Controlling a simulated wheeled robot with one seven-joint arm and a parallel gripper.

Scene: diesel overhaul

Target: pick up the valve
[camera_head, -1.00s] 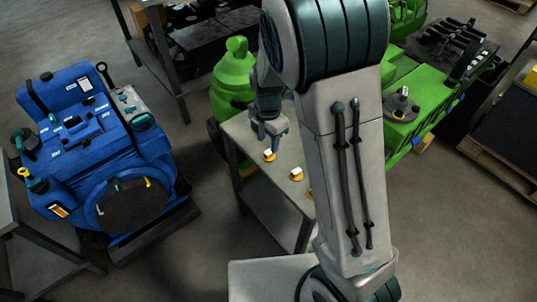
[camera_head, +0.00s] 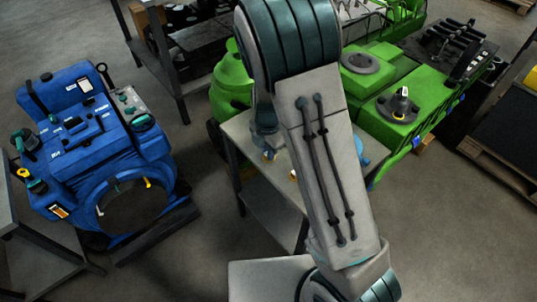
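My own arm hides much of the table's right side.
A blue engine block (camera_head: 95,140) stands on the left. Green engine machinery (camera_head: 385,90) stands behind and right of the table, with a flanged fitting (camera_head: 399,104) on it. A dark workbench (camera_head: 215,40) is at the back. Bare floor lies right of the arm.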

